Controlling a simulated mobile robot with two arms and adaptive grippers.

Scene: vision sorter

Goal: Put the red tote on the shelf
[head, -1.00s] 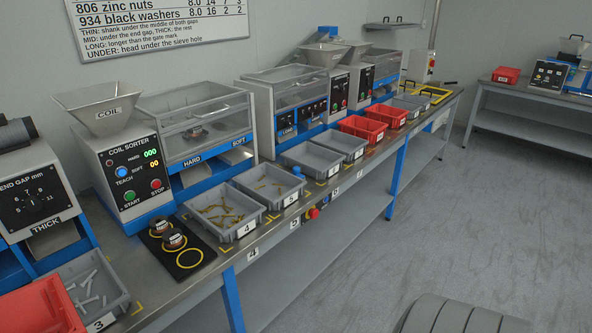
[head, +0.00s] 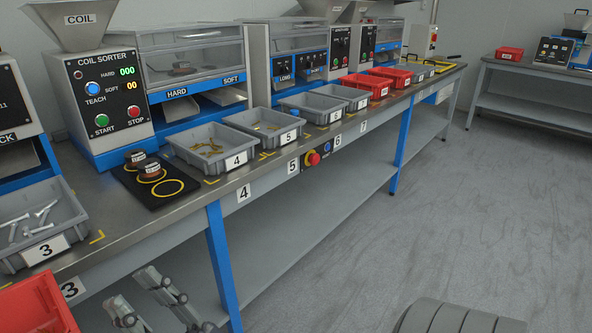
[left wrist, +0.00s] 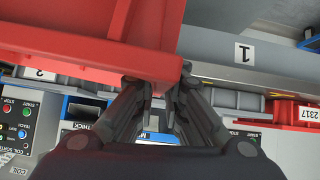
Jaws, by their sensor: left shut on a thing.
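A red tote (head: 38,306) fills the lower left corner of the head view, in front of the bench by bin 3. In the left wrist view my left gripper (left wrist: 158,92) is shut on the rim of the red tote (left wrist: 80,50); in the head view that gripper is out of frame. My right gripper (head: 138,290) is at the lower left of the head view, in front of the bench edge. Its fingers are apart and nothing shows between them. A long grey lower shelf (head: 290,235) under the bench is bare where visible.
Blue bench legs (head: 224,265) stand in front of the lower shelf. Grey bins (head: 205,148) and other red bins (head: 366,88) line the bench top (head: 120,215). A red stop button (head: 313,158) sits on the front edge. The floor (head: 400,230) at right is clear.

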